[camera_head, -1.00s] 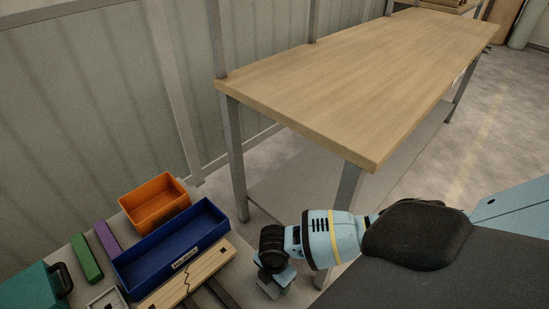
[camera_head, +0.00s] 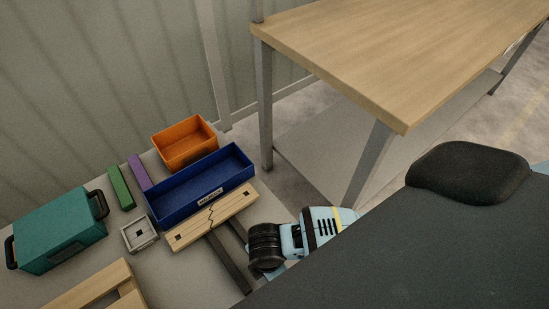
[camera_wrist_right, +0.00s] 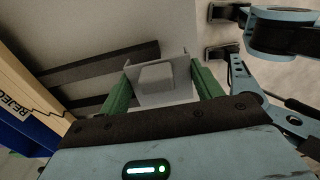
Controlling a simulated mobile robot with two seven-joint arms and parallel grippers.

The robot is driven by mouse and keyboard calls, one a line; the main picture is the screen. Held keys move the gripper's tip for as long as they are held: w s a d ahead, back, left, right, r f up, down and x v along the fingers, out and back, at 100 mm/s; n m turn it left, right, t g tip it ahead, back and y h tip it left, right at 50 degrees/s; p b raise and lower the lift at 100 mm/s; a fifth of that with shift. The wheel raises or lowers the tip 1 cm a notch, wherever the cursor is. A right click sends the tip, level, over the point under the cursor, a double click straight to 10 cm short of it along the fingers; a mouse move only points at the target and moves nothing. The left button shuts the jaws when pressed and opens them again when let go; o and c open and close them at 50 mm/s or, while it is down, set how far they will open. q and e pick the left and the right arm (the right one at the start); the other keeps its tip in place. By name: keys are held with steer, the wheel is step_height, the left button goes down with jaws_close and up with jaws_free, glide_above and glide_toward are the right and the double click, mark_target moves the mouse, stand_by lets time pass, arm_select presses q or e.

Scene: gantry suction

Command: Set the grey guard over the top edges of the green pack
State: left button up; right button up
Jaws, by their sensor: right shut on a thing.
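In the right wrist view, my right gripper (camera_wrist_right: 162,95) has green fingers on either side of a grey piece with upturned ends and a raised middle block, which I take as the grey guard (camera_wrist_right: 156,79). The gripper is shut on it. In the head view, my right wrist is at the bottom centre, and the fingers and guard are hidden. A teal-green box with black handles (camera_head: 58,232), probably the green pack, stands on the left of the low table, well away from the gripper. Its top looks bare. My left gripper is not in view.
A blue bin (camera_head: 165,211) labelled REJECT and an orange bin (camera_head: 184,143) stand behind a cracked wooden board (camera_head: 189,234). A green block (camera_head: 121,187), a purple block (camera_head: 139,173) and a small grey square piece (camera_head: 140,247) lie between box and bins. Dark rails (camera_head: 229,265) lie near my wrist.

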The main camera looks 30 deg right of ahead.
steer(key=shift+s+a, duration=0.2)
steer(key=shift+a, duration=0.1)
steer(key=w+d+r+m, duration=0.3)
steer(key=w+r+m, duration=0.2)
steer(key=r, duration=0.2)
steer(key=w+d+r+m, duration=0.2)
steer(key=w+r+m, duration=0.3)
steer(key=r, duration=0.3)
steer(key=w+d+r+m, duration=0.1)
steer(key=r+m, duration=0.3)
steer(key=r, duration=0.4)
steer(key=w+d+r+m, duration=0.1)
steer(key=d+r+m, duration=0.2)
steer(key=r, duration=0.6)
steer(key=shift+w+d+m, duration=0.25)
steer(key=shift+d+m, duration=0.15)
steer(key=shift+m, duration=0.5)
